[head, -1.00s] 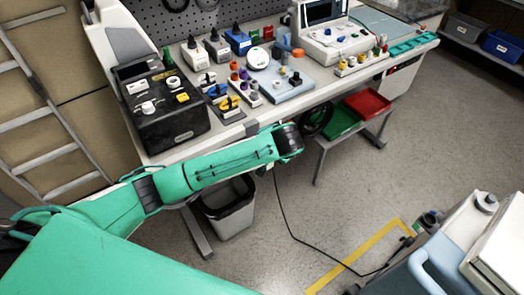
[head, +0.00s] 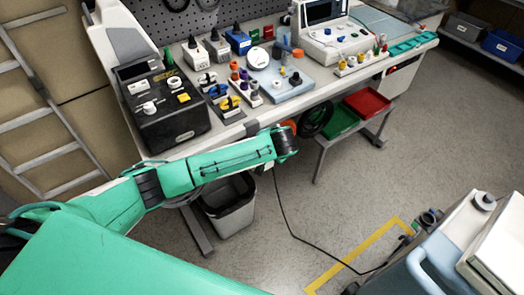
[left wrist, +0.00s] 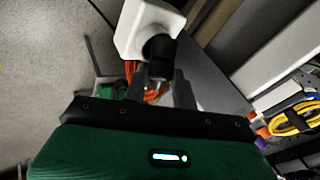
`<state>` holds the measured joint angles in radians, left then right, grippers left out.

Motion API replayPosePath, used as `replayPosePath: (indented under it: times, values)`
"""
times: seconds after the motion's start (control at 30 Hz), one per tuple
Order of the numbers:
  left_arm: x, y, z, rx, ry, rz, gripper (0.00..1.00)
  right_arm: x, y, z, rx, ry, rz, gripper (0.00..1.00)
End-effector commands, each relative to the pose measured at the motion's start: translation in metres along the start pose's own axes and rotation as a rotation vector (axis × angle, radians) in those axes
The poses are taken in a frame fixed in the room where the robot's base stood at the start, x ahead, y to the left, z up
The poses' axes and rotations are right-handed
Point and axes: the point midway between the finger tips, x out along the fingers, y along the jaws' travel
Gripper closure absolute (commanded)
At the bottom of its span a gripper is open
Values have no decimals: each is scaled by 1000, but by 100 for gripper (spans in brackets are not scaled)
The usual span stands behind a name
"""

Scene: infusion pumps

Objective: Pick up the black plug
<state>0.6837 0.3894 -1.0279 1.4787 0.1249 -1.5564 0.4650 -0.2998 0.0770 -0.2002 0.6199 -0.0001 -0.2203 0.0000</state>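In the left wrist view a black plug (left wrist: 160,48) sits against a white block-like socket (left wrist: 138,27) at the top middle. My left gripper (left wrist: 160,76) points at the plug, with its two fingers apart on either side of the plug's near end. I cannot tell whether the fingers touch it. In the head view my left arm reaches to the front edge of the bench, and its gripper and the plug are hidden there. My right gripper is in neither view.
The workbench (head: 262,117) carries a black box (head: 165,107), a monitor unit (head: 335,40) and several small connectors. Below are a grey bin (head: 229,207), a green tray (head: 338,122) and a red tray (head: 368,103). A black cable (head: 300,240) crosses the floor to a cart.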

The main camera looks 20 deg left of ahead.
Motion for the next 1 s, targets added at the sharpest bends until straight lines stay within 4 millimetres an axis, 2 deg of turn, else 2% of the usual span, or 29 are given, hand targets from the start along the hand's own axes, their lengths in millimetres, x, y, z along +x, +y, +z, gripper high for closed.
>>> replayPosePath:
  times: [0.03, 0.07, 0.37, 0.57, 0.77, 1.0]
  values:
    - [0, 0, 0, 0, 0, 1, 94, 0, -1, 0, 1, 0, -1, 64]
    - [0, 0, 0, 0, 0, 1, 100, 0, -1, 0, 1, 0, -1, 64]
    - [-1, 0, 0, 0, 0, 1, 100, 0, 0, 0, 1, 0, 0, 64]
    - [-13, -8, -6, -2, 3, 1, 100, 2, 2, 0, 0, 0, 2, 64]
    - [-46, -30, -17, -3, 4, 1, 100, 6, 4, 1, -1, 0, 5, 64]
    - [-103, -67, -38, -4, 6, 1, 100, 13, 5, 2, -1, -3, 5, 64]
